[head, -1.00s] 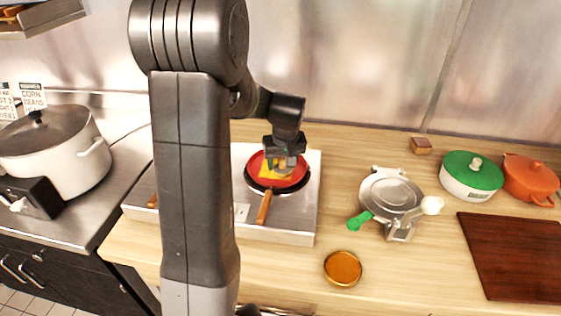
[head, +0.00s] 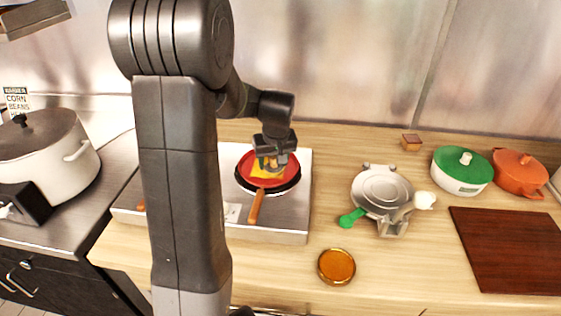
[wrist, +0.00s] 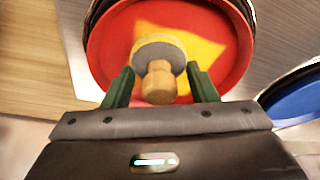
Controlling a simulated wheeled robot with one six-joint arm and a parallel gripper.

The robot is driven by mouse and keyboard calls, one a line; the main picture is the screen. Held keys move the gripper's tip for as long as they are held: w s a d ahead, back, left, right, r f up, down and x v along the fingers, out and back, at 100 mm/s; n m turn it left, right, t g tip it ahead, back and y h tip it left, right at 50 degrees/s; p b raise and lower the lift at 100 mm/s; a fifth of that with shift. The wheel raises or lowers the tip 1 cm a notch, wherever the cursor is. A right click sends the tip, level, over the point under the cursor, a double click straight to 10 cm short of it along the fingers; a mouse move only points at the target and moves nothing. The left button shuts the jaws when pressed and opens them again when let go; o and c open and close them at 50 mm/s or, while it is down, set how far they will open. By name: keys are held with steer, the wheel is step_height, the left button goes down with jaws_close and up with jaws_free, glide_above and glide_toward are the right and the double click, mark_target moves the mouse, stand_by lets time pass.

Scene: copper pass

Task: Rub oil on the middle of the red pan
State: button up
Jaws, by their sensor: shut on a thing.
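The red pan (head: 288,168) sits on the stove, its wooden handle (head: 256,208) toward the front. A yellow patch (wrist: 207,52) covers its middle; I cannot tell whether it is oil or a coloured marking. My gripper (head: 271,160) is over the pan, pointing down. It is shut on a round pad tool with a wooden knob (wrist: 158,84) and a grey and yellow pad (wrist: 160,48). The pad is over the yellow patch, near the pan's middle; whether it touches is unclear. A round dish of amber oil (head: 336,266) stands on the counter at the front.
A blue pan (wrist: 302,98) shows beside the red one in the wrist view. A silver press with a green handle (head: 382,188), a green-lidded pot (head: 462,170), an orange pot (head: 519,174) and a brown board (head: 508,248) are on the right. A white pot (head: 45,150) stands left.

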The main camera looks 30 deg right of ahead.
steer(key=shift+w+a, duration=0.2)
steer(key=shift+w, duration=0.05)
steer(key=shift+w+d+f, duration=0.1)
steer(key=shift+w+d, duration=0.8)
steer(key=shift+w, duration=0.1)
steer(key=shift+s+d, duration=1.2)
steer(key=shift+d, duration=0.15)
steer(key=shift+w+a, duration=1.2)
steer(key=shift+a, duration=0.2)
steer(key=shift+r+p, duration=1.8)
steer(key=shift+r, duration=1.35)
